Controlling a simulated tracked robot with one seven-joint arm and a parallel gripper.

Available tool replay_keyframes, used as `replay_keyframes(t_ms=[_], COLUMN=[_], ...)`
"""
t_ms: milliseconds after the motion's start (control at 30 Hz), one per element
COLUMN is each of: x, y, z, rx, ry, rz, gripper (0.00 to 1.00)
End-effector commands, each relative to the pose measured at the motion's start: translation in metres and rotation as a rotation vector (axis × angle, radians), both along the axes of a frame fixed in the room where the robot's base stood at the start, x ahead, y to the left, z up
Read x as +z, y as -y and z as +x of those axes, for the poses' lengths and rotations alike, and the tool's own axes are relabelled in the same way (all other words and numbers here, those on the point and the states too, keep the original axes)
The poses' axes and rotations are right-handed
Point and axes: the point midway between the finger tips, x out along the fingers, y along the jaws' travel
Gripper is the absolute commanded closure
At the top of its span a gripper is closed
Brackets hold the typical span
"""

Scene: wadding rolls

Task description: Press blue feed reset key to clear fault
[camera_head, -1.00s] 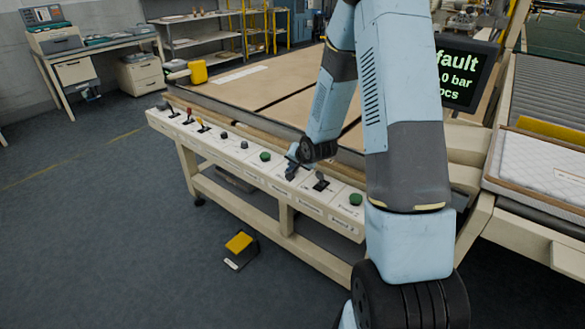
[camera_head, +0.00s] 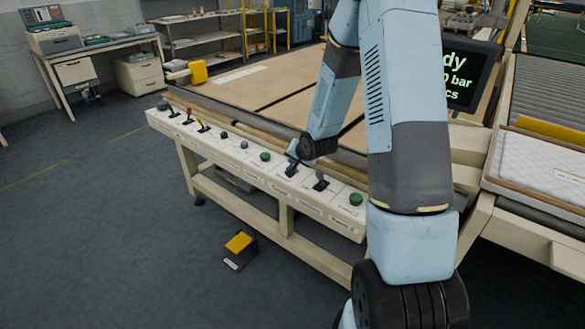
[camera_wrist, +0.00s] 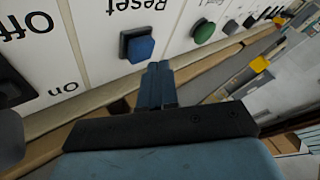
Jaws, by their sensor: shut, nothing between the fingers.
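The blue reset key (camera_wrist: 138,46) sits in a dark square surround on the white panel, with the word Reset printed beside it. My gripper (camera_wrist: 158,68) is shut and empty. In the wrist view its fingertips are close to the key, just below and right of it, and look apart from it. In the head view the gripper end is small and dark among the controls, so contact cannot be judged there. The display (camera_head: 468,78) is partly hidden by my arm and shows green text ending in "dy".
The control panel (camera_head: 335,216) carries several other controls. A green button (camera_wrist: 204,31) is beside the blue key, and an On/Off switch (camera_wrist: 12,85) is on its other side. A yellow-topped pedal (camera_head: 239,244) stands on the floor. A quilted white pad (camera_head: 540,165) lies at right.

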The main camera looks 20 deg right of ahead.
Motion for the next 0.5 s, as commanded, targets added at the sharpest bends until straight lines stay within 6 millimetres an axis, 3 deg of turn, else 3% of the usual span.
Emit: replay_keyframes(t_ms=[500], x=[0.0102], y=[0.0001], z=[0.0006], rx=[0.0], ry=[0.003], rz=[0.001], gripper=[1.0])
